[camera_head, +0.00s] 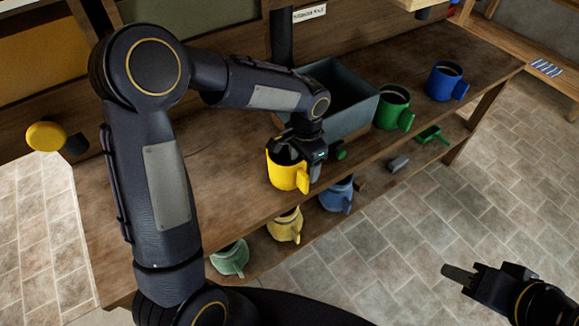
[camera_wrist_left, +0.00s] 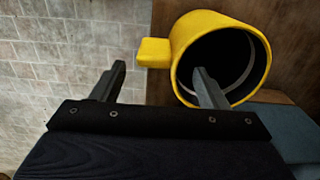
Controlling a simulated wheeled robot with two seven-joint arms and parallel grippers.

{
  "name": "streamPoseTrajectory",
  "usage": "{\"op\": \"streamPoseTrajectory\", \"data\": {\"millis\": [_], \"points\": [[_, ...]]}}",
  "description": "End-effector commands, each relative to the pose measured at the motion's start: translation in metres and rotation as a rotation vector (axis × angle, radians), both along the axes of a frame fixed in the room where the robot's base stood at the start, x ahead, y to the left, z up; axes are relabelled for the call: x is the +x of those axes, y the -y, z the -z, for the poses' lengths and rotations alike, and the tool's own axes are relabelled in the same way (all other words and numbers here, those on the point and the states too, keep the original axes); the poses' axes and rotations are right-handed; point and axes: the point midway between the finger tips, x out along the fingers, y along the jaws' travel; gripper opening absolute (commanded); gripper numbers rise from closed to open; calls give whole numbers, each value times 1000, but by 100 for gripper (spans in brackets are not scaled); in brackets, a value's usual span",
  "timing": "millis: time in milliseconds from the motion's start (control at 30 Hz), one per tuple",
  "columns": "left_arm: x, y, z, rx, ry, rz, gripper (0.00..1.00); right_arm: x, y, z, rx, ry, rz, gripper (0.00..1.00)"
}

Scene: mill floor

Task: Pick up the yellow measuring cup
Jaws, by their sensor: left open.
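The yellow measuring cup (camera_head: 282,174) stands upright at the front edge of the wooden bench, its handle toward the right front. It also shows from above in the left wrist view (camera_wrist_left: 187,38), with its dark opening and its handle at the left. My left gripper (camera_head: 300,153) is open at the cup. In the wrist view the left gripper (camera_wrist_left: 162,78) has one finger over the cup's opening and the other outside, near the handle. I cannot tell whether either finger touches the cup. My right gripper (camera_head: 449,272) is over the floor at the lower right, away from the bench.
A grey-blue bin (camera_head: 347,126) stands right behind the cup. A green cup (camera_head: 388,112) and a blue cup (camera_head: 444,85) stand further right. Green (camera_head: 229,258), pale yellow (camera_head: 285,226) and blue (camera_head: 337,196) vessels are on the lower shelf. The bench left of the cup is clear.

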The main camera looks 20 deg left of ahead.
Motion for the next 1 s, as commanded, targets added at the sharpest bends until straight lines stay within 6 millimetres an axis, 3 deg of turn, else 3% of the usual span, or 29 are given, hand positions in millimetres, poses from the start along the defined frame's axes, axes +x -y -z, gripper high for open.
{"op": "streamPoseTrajectory", "data": {"millis": [400,733,1000], "points": [[0,6,55,-1,-4,-3,68,0,0,-12,0,0,0,36],[0,5,63,-1,-1,-4,68,0,0,-12,0,0,0,36],[0,5,63,-1,-1,-3,32,0,0,-12,0,0,0,36]]}}
